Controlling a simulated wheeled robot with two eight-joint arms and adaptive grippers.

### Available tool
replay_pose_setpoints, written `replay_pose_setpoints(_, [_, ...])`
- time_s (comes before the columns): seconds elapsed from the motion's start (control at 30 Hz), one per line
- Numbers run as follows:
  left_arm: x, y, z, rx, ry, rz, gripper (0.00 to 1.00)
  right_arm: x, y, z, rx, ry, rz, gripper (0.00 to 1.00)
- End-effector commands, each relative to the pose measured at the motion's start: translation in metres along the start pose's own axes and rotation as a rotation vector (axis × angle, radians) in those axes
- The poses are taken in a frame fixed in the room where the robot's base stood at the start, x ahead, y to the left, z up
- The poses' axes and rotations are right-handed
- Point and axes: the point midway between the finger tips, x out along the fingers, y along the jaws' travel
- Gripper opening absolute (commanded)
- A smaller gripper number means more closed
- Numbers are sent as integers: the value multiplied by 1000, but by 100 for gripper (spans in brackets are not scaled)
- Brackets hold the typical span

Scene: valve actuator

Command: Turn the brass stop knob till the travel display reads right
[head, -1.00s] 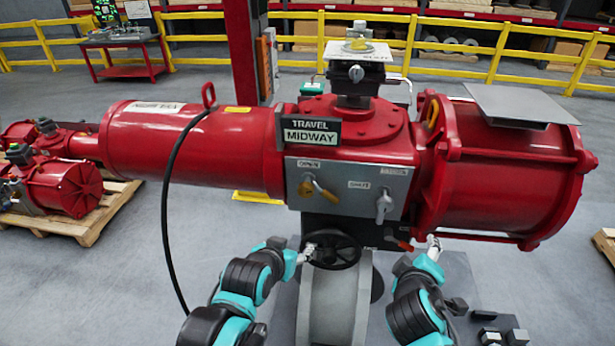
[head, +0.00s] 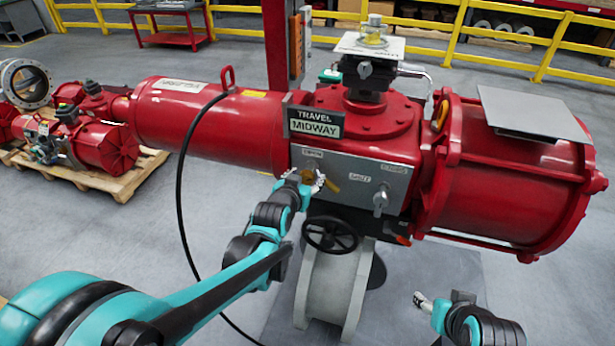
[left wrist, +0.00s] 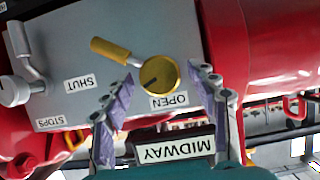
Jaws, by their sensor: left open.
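The round brass stop knob (left wrist: 160,75) with its brass handle shows on the grey stops panel (left wrist: 60,55), near the OPEN label, in the left wrist view. The handle points to the upper left there. In the head view the brass handle (head: 331,186) shows beside my left gripper (head: 313,180), which partly hides the knob. My left gripper (left wrist: 163,75) is open, its fingertips on either side of the knob; contact cannot be told. The travel display (head: 315,122) reads MIDWAY. My right gripper (head: 423,300) is low at the right, away from the panel, too small to judge.
A grey SHUT stop knob (head: 380,203) sits right of the brass one. A black handwheel (head: 330,235) is below the panel. A black cable (head: 181,200) hangs at the left. The large red cylinder (head: 500,185) fills the right.

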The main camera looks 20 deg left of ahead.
Motion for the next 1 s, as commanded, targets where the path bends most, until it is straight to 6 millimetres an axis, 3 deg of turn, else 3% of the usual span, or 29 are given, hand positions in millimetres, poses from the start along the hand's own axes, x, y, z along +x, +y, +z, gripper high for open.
replay_pose_setpoints(0.2, [14,0,0,0,0,0,59,1,0,0,-1,0,0,59])
replay_pose_setpoints(0.47, [15,0,0,0,-1,0,59,0,0,0,-1,0,0,59])
replay_pose_setpoints(0.67, [15,0,0,0,-1,0,8,1,0,0,-1,0,0,59])
replay_pose_setpoints(1.0, [15,-1,2,-84,-2,33,8,4,0,3,-1,0,0,59])
